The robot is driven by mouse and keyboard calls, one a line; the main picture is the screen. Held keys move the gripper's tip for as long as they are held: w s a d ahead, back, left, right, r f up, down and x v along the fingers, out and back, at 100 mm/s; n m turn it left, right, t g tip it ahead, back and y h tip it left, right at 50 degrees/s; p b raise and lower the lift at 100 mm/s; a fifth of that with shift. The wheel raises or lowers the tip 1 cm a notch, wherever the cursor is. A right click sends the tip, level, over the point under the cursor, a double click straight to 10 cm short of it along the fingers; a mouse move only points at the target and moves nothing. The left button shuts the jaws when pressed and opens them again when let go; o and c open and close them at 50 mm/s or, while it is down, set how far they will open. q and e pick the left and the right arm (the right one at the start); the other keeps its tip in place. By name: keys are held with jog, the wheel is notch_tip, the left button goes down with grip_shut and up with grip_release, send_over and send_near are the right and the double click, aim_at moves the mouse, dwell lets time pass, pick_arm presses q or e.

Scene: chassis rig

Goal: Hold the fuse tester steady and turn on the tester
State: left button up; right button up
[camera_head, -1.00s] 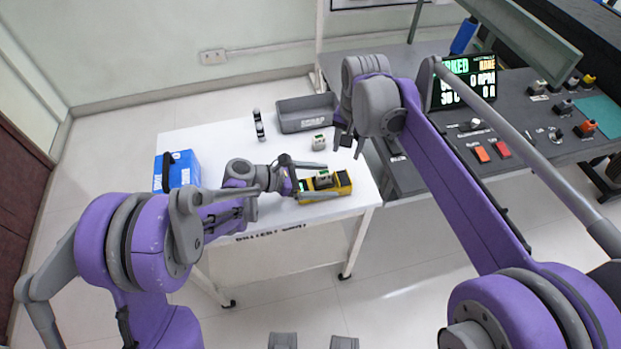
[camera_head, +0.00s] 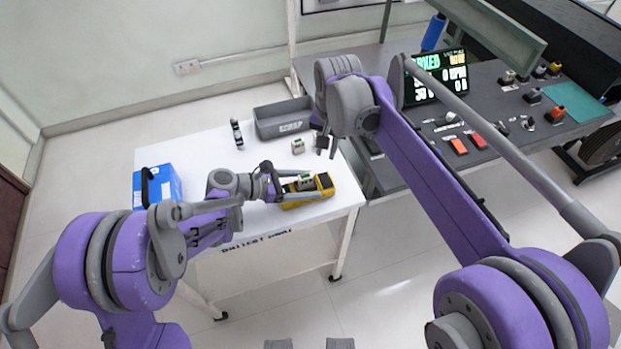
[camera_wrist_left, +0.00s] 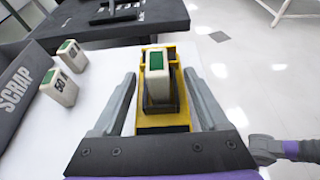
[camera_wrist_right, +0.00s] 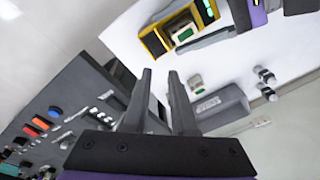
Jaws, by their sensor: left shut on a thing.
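The yellow fuse tester (camera_head: 322,193) lies near the right front of the white table, with a pale green-topped block (camera_head: 304,182) standing in it. The tester also shows in the left wrist view (camera_wrist_left: 162,124) and the right wrist view (camera_wrist_right: 154,43). My left gripper (camera_head: 300,184) reaches in from the left and is shut on the tester, one finger along each side. My right gripper (camera_head: 327,146) hangs above the table's right edge, beyond the tester. Its fingertips (camera_wrist_right: 161,72) are apart with nothing between them. The tester's switch cannot be made out.
A grey SCRAP bin (camera_head: 284,127) stands at the table's back, with a second green-topped block (camera_head: 298,146) before it. A black-and-white cylinder (camera_head: 237,134) and a blue box (camera_head: 166,187) are farther left. A dark control bench (camera_head: 475,137) with a lit display (camera_head: 436,78) adjoins on the right.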

jog(key=shift+r+m, duration=0.3)
jog(key=shift+m, duration=0.3)
jog(key=shift+c, duration=1.1)
jog(key=shift+r+m, duration=0.4)
jog(key=shift+m, duration=0.3)
grip_shut()
jog(key=r+m, duration=0.1)
jog(key=m, duration=0.1)
jog(key=r+m, duration=0.1)
jog(key=m, duration=0.2)
jog(key=r+m, duration=0.1)
jog(key=m, duration=0.1)
jog(key=shift+s+d+r+m, duration=0.1)
jog(key=shift+s+r+m, duration=0.15)
jog(key=shift+r+m, duration=0.05)
